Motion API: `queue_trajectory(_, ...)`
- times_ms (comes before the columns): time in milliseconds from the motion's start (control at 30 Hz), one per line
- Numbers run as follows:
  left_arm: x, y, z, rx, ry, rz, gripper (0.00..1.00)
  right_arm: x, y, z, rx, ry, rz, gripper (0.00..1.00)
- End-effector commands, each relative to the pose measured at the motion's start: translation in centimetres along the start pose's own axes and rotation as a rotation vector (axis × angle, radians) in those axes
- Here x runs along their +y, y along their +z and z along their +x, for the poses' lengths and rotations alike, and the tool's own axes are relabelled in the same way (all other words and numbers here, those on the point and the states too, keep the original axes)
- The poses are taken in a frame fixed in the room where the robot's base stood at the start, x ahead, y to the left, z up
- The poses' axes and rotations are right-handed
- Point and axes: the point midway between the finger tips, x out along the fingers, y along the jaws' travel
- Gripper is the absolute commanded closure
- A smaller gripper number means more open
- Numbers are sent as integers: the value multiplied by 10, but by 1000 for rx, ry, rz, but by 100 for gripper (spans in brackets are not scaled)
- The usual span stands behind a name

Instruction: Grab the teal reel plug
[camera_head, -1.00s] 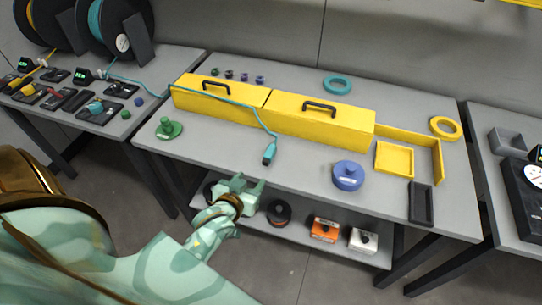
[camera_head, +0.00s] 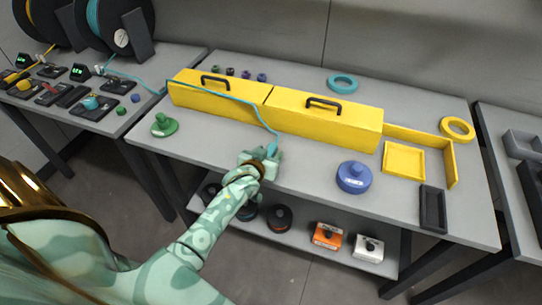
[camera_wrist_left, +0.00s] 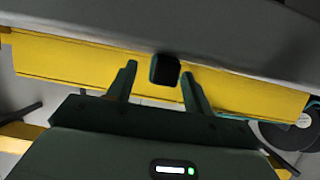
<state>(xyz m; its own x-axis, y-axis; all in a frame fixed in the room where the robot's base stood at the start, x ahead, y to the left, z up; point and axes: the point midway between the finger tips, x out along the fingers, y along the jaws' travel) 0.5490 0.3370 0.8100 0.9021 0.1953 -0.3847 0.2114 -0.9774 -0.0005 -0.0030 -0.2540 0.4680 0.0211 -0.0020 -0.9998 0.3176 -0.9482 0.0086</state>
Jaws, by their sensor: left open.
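The teal reel plug (camera_head: 272,149) lies on the grey table in front of the yellow boxes, at the end of a teal cable. My left gripper (camera_head: 261,156) is at the plug and hides much of it in the head view. In the left wrist view the plug (camera_wrist_left: 165,70) shows its dark end and teal sides between the tips of the left gripper (camera_wrist_left: 161,78). The fingers are open, with a gap beside the plug. My right gripper is not in view.
Two yellow boxes with black handles (camera_head: 322,121) stand behind the plug; the teal cable (camera_head: 235,98) runs over the left one. A blue round object (camera_head: 353,178) stands to the right and a green one (camera_head: 164,126) to the left. The table between them is mostly clear.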

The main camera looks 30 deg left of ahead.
Motion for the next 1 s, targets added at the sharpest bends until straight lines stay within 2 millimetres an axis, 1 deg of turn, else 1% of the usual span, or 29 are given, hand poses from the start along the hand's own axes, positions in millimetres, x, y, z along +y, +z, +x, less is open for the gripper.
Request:
queue_trajectory(200,0,-1,1,0,0,0,49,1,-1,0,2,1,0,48)
queue_trajectory(233,0,-1,1,1,0,0,55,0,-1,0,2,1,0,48)
queue_trajectory(267,0,-1,1,0,0,0,63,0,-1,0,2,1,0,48)
queue_trajectory(300,0,-1,1,0,0,0,74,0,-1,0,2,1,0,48)
queue_trajectory(400,0,-1,1,0,0,0,100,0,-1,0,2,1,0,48)
queue_trajectory(667,0,-1,1,1,0,-1,100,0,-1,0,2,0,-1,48)
queue_trajectory(767,0,-6,-1,2,0,-1,100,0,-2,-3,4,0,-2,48)
queue_trajectory(867,0,-15,-5,3,0,-2,100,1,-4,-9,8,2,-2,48)
queue_trajectory(967,0,-33,-12,6,0,-2,100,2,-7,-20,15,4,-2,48)
queue_trajectory(1000,-2,-39,-17,5,-1,-1,100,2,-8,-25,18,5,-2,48)
